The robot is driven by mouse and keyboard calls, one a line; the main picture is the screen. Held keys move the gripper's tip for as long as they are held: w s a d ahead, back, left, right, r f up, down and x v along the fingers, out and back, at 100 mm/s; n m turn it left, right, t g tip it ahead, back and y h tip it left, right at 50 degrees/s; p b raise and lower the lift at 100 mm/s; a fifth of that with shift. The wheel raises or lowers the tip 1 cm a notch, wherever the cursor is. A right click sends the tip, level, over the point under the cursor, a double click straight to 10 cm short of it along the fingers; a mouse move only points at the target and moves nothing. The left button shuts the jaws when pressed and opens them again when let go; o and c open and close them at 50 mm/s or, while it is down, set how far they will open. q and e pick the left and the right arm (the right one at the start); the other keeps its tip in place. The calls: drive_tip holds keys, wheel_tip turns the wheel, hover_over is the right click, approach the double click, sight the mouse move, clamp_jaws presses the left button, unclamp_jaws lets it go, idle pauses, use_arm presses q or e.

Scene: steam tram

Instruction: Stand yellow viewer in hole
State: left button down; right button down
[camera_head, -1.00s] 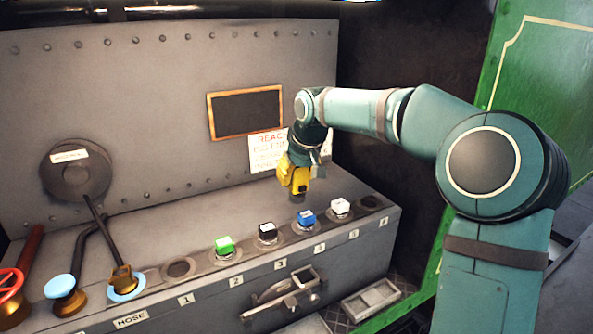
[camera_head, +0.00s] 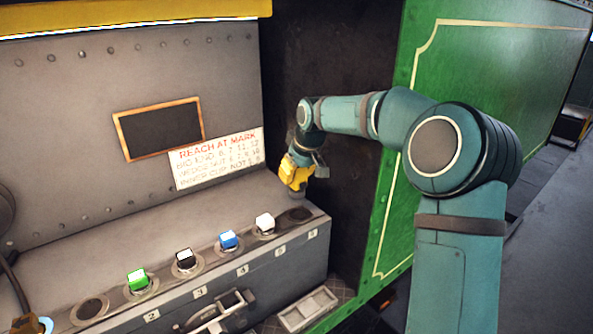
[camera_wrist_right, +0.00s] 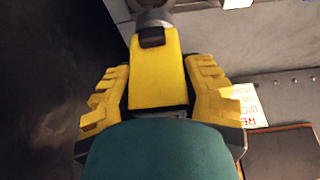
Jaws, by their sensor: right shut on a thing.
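My right gripper (camera_head: 297,175) is shut on the yellow viewer (camera_wrist_right: 156,75), which has a dark patch and a grey round end. In the head view the viewer is largely hidden by the yellow fingers, with its grey end pointing down. I cannot tell whether the end touches the hole. Another empty hole (camera_head: 90,309) is at the near left of the row.
Between the holes stand a green-topped (camera_head: 138,280), a black-topped (camera_head: 185,260), a blue-topped (camera_head: 229,240) and a white-topped piece (camera_head: 264,223). A sign (camera_head: 217,158) and a framed dark board (camera_head: 158,129) are on the back wall. A green panel (camera_head: 480,90) stands at right.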

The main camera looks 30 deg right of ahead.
sight(297, 192)
drive_tip(key=shift+d, duration=0.2)
drive_tip(key=shift+a+f+b, duration=0.1)
drive_tip(key=shift+f+b, duration=0.3)
drive_tip(key=shift+f, duration=0.05)
drive_tip(key=shift+f+b, duration=2.35)
drive_tip(key=shift+f, duration=0.8)
unclamp_jaws()
drive_tip(key=shift+r, duration=0.15)
drive_tip(key=shift+r+p, duration=0.35)
drive_tip(key=shift+p, duration=0.1)
drive_tip(key=shift+r+p, duration=0.7)
drive_tip(key=shift+r, duration=0.2)
